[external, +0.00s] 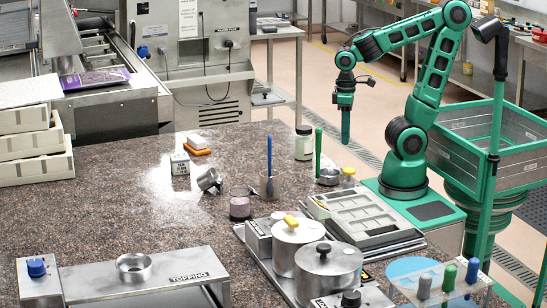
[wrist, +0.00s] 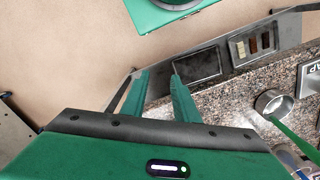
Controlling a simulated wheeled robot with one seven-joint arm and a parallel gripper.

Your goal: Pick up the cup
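Several small metal vessels could be the cup. One metal cup (external: 209,181) lies tilted on the speckled counter, left of a blue-handled tool. Another low metal cup (external: 328,177) stands near the counter's back edge beside a green-handled tool; a metal cup with a green handle by it also shows in the wrist view (wrist: 268,101). A shallow metal cup (external: 133,266) sits on the topping stand. My gripper (external: 345,138) hangs pointing down beyond the counter's back edge, apart from all of these. In the wrist view my gripper (wrist: 160,78) has its green fingers apart, with nothing between them.
Two lidded steel pots (external: 298,240) stand at the front right, beside a grey compartment tray (external: 372,214). White crates (external: 35,155) are stacked at left. The counter's left middle is clear.

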